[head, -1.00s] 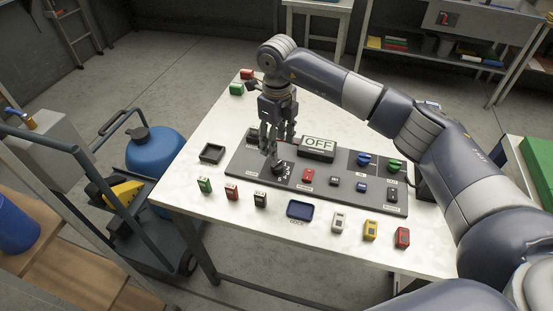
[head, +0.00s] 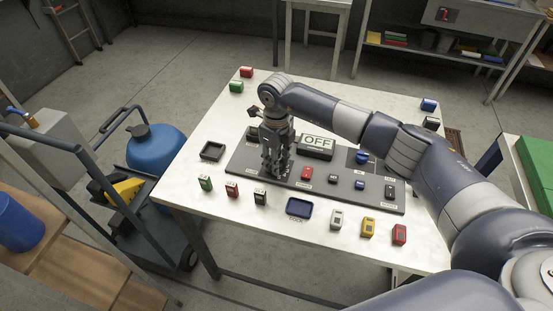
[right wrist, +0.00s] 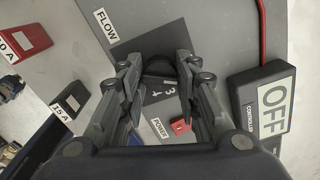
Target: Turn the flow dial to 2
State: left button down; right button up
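My right gripper (head: 275,172) points down over the left part of the dark control panel (head: 235,160), where it hides the flow dial in the head view. In the right wrist view the dark flow dial (right wrist: 160,68) lies between the two fingers of the gripper (right wrist: 159,68), near the FLOW label (right wrist: 105,26). The fingers stand apart on either side of it; whether they touch it is unclear. Printed digits, among them a 3, show near the dial, but its pointer setting cannot be read. My left gripper is in neither view.
A controller box reading OFF (head: 317,146) stands just right of the gripper. A red switch (head: 306,173) and blue knob (head: 362,157) are on the panel. Several small coloured blocks and a blue tray (head: 299,207) line the white table's (head: 230,220) front.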

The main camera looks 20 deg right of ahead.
jog(key=shift+c, duration=0.7)
jog(key=shift+m+b, duration=0.3)
jog(key=shift+m, duration=0.8)
jog(key=shift+m+b, duration=0.3)
jog(key=shift+m, duration=1.5)
jog(key=o, duration=1.1)
